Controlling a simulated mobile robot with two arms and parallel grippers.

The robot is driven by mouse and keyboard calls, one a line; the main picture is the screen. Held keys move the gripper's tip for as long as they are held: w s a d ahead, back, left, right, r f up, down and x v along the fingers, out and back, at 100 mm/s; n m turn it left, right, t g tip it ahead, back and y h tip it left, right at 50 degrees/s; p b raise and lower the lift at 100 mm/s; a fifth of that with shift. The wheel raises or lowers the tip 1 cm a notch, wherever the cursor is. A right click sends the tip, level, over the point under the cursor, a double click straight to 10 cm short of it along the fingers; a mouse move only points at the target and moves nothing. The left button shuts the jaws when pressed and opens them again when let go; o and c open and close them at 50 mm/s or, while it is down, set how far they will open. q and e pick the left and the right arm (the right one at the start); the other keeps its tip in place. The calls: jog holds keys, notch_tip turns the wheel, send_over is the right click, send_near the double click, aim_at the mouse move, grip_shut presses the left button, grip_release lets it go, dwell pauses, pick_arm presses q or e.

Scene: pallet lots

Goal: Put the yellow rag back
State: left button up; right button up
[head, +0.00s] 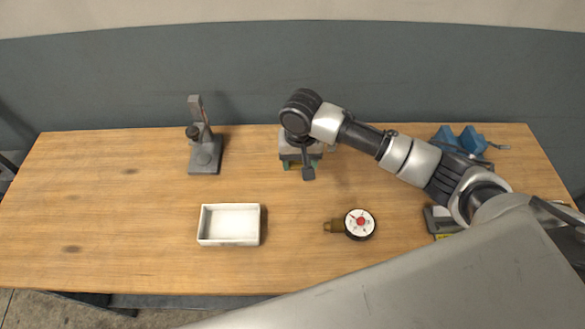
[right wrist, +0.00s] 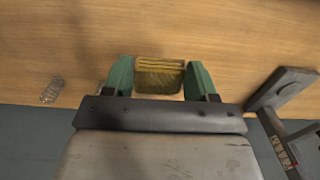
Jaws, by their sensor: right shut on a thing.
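The yellow rag (right wrist: 160,78) shows in the right wrist view as a folded block between the two green fingers of my right gripper (right wrist: 161,70). The fingers press on it from both sides. In the head view my right gripper (head: 301,164) is over the back middle of the wooden table, and the wrist hides most of the rag. I cannot tell whether the rag touches the table or hangs just above it. My left gripper is not in view.
A white tray (head: 229,242) stands empty at the front. A round gauge (head: 360,225) lies to its right. A grey stand (head: 205,153) is at the back left. A blue object (head: 460,139) is at the back right. The table's left side is clear.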

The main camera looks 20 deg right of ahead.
aim_at(293, 178)
jog(key=shift+w+a+f, duration=0.5)
jog(key=shift+a, duration=0.1)
jog(key=shift+f, duration=2)
jog(key=o, duration=0.8)
jog(key=shift+f, duration=0.15)
jog(key=shift+o, duration=0.2)
notch_tip(293, 178, up, 12)
jog(key=shift+r, duration=0.2)
